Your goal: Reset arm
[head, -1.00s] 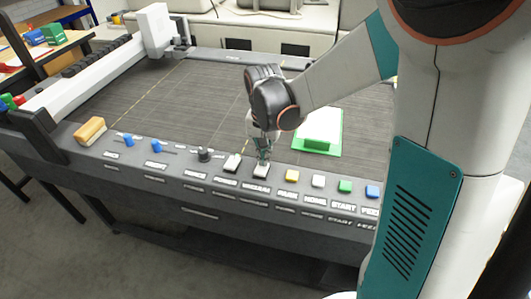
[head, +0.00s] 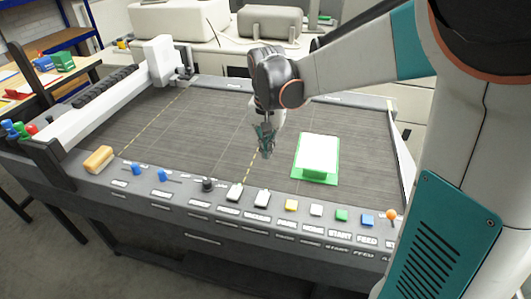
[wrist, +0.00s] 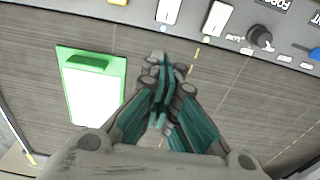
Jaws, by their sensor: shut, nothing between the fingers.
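My gripper (head: 266,152) hangs over the dark bed of the machine (head: 215,125), pointing down, in the head view. It is shut and empty, and its teal fingers (wrist: 162,92) meet in the wrist view. It is behind the row of controls and left of a green board with a white sheet (head: 317,157). The board also shows left of the fingers in the wrist view (wrist: 91,90). The two white switches (head: 248,195) on the front panel are in front of my gripper and apart from it.
The panel carries a black knob (head: 208,185), blue levers (head: 149,173), yellow, white, green and blue buttons, and an orange-topped stick (head: 391,216). A wooden block (head: 98,159) sits at the panel's left end. A white gantry (head: 95,98) runs along the left side. The middle bed is clear.

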